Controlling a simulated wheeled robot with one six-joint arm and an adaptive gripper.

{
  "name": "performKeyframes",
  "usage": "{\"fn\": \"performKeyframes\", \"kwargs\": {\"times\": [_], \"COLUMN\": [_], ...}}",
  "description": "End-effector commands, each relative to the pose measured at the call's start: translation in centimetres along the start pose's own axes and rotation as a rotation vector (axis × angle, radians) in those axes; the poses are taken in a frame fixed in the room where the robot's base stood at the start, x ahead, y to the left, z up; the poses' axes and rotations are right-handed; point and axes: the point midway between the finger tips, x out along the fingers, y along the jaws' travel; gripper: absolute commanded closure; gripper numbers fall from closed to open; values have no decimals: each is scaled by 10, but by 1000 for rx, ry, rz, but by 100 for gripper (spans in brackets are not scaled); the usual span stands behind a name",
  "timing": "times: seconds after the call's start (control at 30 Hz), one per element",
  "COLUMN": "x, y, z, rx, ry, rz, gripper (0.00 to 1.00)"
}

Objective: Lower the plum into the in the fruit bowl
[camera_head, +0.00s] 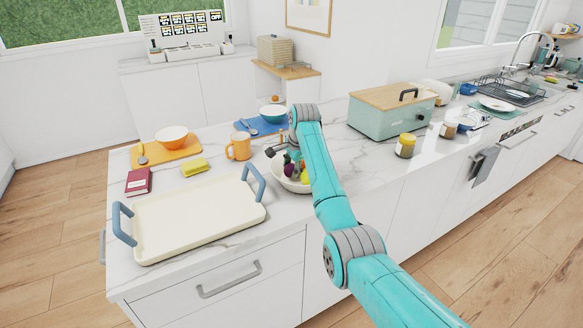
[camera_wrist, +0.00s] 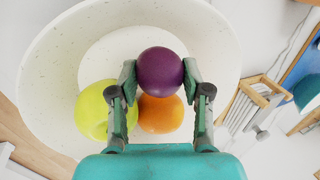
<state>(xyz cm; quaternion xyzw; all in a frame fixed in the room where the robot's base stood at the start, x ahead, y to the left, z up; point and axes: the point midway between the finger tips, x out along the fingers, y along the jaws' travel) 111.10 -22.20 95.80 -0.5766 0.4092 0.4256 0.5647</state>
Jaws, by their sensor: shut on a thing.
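The purple plum (camera_wrist: 160,71) is between the fingertips of my gripper (camera_wrist: 159,75), which is shut on it. The white fruit bowl (camera_wrist: 52,70) lies beneath in the wrist view, and the plum shows over its inside. A green-yellow apple (camera_wrist: 92,110) and an orange (camera_wrist: 160,113) lie in the bowl, the orange partly hidden by the plum. In the head view, the fruit bowl (camera_head: 283,180) stands on the counter, partly hidden by my arm, with the plum (camera_head: 288,160) at its left side. I cannot tell whether the plum touches the fruit below.
A cream tray (camera_head: 200,222) with blue handles stands at the counter's front left. A green bread box (camera_head: 390,118) and a jar (camera_head: 405,146) stand to the right.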

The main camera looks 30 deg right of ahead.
Motion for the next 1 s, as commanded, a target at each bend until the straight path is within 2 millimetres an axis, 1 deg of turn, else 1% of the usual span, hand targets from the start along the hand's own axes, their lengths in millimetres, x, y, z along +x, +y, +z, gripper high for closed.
{"fn": "performKeyframes", "kwargs": {"times": [0.7,0.9,0.93,0.97,1.0], "x": [9,8,8,8,8], "y": [3,3,3,3,3], "z": [0,0,0,0,0], "rx": [0,0,0,0,0], "ry": [0,0,0,0,0], "rz": [0,-1,-1,-1,0], "gripper": [87,87,45,37,27]}}
